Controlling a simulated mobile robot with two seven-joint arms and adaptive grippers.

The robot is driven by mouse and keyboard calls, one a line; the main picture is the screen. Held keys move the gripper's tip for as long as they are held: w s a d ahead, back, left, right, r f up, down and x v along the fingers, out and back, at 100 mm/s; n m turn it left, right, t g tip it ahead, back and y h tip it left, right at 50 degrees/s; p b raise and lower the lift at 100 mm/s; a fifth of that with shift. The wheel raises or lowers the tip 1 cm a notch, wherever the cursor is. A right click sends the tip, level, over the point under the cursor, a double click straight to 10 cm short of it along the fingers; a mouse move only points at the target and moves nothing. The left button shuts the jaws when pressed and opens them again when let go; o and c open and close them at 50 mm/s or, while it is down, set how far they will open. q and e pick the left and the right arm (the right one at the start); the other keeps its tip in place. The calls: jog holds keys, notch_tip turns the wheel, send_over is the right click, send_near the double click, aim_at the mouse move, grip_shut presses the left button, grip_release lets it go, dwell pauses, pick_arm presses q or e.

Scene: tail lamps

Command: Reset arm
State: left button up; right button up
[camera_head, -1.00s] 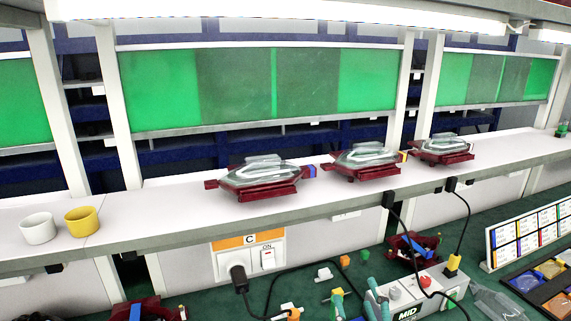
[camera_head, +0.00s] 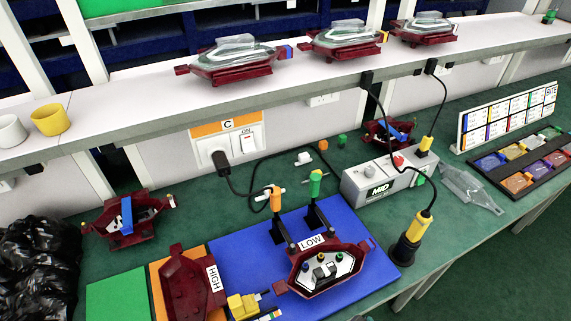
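Neither of my grippers shows in the head view, and no part of my arms is visible. Three assembled tail lamps with clear covers, a left one (camera_head: 235,62), a middle one (camera_head: 345,40) and a right one (camera_head: 423,29), stand on the white shelf (camera_head: 130,88). A dark red housing (camera_head: 319,268) lies by the LOW label on the blue mat (camera_head: 244,255). Another housing (camera_head: 188,287) lies by the HIGH label on the orange area. Red housings with blue strips sit at the left (camera_head: 127,219) and at the back (camera_head: 388,133) of the green table.
A grey MID box (camera_head: 385,179) with cables stands right of the mat. A yellow-and-black plug tool (camera_head: 408,238) stands near the front edge. A black bag (camera_head: 38,262) is at the left. A tray of coloured parts (camera_head: 527,165) and a label board (camera_head: 507,113) are at the right.

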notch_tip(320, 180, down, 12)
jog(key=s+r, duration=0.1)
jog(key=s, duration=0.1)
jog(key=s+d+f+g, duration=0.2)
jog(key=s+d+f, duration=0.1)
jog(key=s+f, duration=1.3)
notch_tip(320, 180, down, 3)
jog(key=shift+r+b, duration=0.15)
jog(key=shift+b, duration=0.3)
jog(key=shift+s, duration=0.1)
